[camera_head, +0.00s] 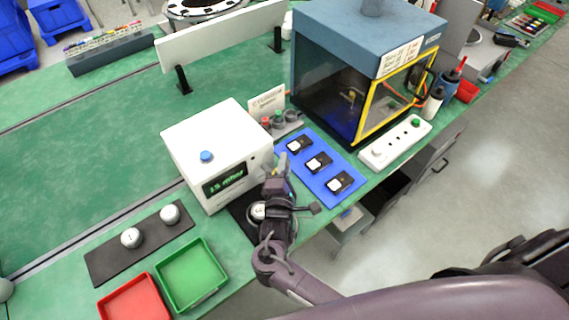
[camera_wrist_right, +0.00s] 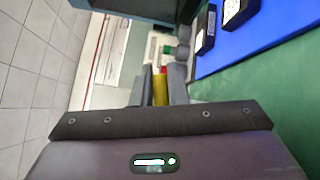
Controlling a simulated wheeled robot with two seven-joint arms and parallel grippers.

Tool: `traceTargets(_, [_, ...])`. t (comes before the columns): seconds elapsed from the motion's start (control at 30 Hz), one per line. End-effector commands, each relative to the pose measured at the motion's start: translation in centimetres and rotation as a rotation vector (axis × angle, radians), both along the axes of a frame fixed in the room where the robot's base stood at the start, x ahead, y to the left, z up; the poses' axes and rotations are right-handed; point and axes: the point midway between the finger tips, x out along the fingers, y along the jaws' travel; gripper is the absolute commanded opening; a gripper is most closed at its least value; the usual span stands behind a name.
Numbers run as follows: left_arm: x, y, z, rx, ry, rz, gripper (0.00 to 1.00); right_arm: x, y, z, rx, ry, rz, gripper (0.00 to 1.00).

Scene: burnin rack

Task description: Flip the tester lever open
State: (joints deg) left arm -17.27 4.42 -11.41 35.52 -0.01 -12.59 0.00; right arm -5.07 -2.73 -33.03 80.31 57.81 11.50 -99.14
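The tester is a white box (camera_head: 222,150) with a blue button (camera_head: 206,156) on top and a lit green display (camera_head: 225,182) on its front. My right gripper (camera_head: 274,172) is at the tester's right front edge and hides part of that side. In the right wrist view, a yellow piece (camera_wrist_right: 160,90), seemingly the lever, lies between the two grey fingers (camera_wrist_right: 162,86). It fills the gap, but I cannot tell whether the fingers press on it. In the head view the gripper hides the lever. A round silver cell (camera_head: 258,211) sits below the gripper before the tester. My left gripper is not in view.
A blue mat (camera_head: 304,180) with several dark blocks lies right of the tester. Small coloured caps (camera_head: 278,122) stand behind. A glass-sided chamber (camera_head: 345,95) is beyond. A dark strip (camera_head: 108,260) with two cells, a green tray (camera_head: 219,285) and a red tray (camera_head: 160,300) lie left.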

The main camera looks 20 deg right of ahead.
Motion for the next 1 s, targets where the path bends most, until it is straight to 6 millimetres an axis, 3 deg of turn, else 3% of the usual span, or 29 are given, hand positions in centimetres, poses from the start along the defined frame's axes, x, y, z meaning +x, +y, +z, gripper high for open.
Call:
traceTargets(0.13, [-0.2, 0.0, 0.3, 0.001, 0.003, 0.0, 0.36, 0.0, 0.0, 0.1, 0.008, 0.003, 0.0, 0.0])
traceTargets(0.43, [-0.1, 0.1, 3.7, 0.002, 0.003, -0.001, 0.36, 0.0, -0.1, -0.4, 0.186, 0.072, -0.001, 0.0])
traceTargets(0.83, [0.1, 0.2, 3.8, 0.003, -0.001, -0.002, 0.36, 0.0, 0.0, -1.1, 0.225, 0.083, 0.0, 0.0])
traceTargets(0.87, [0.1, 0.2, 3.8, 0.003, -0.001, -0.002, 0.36, 0.0, 0.0, -1.1, 0.225, 0.083, 0.0, 0.17])
traceTargets(1.0, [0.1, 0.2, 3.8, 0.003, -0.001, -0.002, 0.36, 0.0, -0.1, -1.1, 0.224, 0.083, 0.0, 0.35])
